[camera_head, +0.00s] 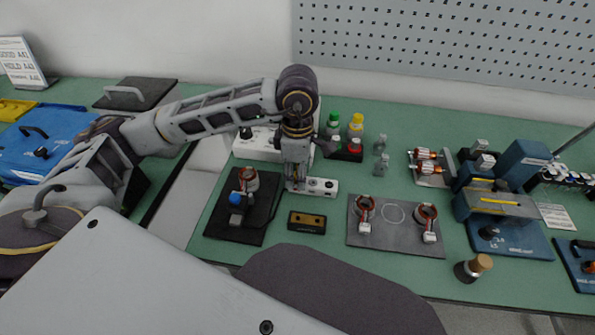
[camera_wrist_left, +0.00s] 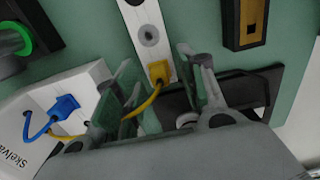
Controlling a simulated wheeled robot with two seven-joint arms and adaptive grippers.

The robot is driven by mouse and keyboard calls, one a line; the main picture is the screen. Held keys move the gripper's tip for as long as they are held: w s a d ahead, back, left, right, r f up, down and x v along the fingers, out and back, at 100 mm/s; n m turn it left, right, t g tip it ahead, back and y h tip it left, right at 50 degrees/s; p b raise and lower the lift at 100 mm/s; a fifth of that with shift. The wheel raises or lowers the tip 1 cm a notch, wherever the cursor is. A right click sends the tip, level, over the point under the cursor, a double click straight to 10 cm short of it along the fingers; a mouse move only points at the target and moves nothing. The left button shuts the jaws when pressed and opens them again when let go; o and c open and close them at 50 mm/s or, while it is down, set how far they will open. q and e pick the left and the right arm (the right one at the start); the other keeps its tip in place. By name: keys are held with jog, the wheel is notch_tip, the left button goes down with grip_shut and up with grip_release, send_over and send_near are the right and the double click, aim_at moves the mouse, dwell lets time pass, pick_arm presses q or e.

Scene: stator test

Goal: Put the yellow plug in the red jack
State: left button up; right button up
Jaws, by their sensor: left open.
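My left gripper (camera_head: 296,184) points down over the left end of a white jack strip (camera_head: 322,186). In the left wrist view its two fingers (camera_wrist_left: 157,60) are open, one on each side of the yellow plug (camera_wrist_left: 160,71). The plug is at the end of the white strip (camera_wrist_left: 147,18), and its yellow cable runs back under the gripper. I cannot tell whether the plug is seated in a jack. A grey round jack (camera_wrist_left: 149,36) shows on the strip beside it. No red jack can be made out. My right gripper is not in view.
A white instrument (camera_wrist_left: 22,128) with a blue plug (camera_wrist_left: 65,106) and cable stands close to the fingers. A black fixture (camera_head: 238,218), a yellow-and-black meter (camera_head: 307,222) and a grey mat (camera_head: 392,239) with coils lie nearby. Bottles (camera_head: 355,126) stand behind.

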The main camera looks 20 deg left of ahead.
pick_arm(q)
jog(key=shift+r, duration=0.2)
jog(key=shift+w+r, duration=0.1)
jog(key=shift+r, duration=3.7)
